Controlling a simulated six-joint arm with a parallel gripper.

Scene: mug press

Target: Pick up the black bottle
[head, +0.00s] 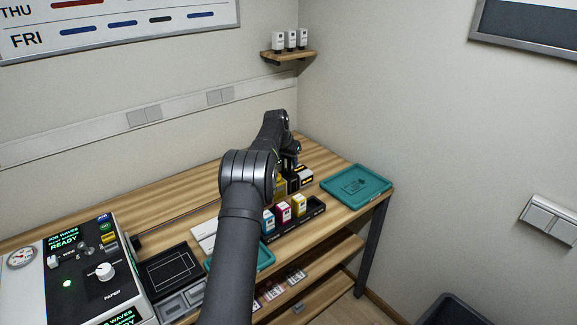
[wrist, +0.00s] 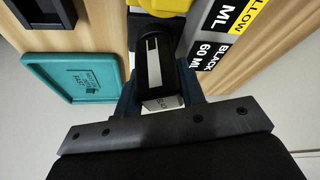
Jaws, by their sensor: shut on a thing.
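The black bottle (wrist: 160,62) is between the two fingers of my gripper (wrist: 158,88) in the wrist view, with a pale label strip on its side. My gripper is shut on it. In the head view my gripper (head: 290,158) is at the back of the wooden table, and my arm hides most of the bottle there. I cannot tell whether the bottle is clear of its place.
Black and yellow labels reading "BLACK 60 ML" (wrist: 212,55) and "YELLOW" (wrist: 245,14) lie beside the bottle. A teal tray (head: 378,192) is to the right. A black rack (head: 314,210) holds bottles in front. A control machine (head: 85,290) stands at left.

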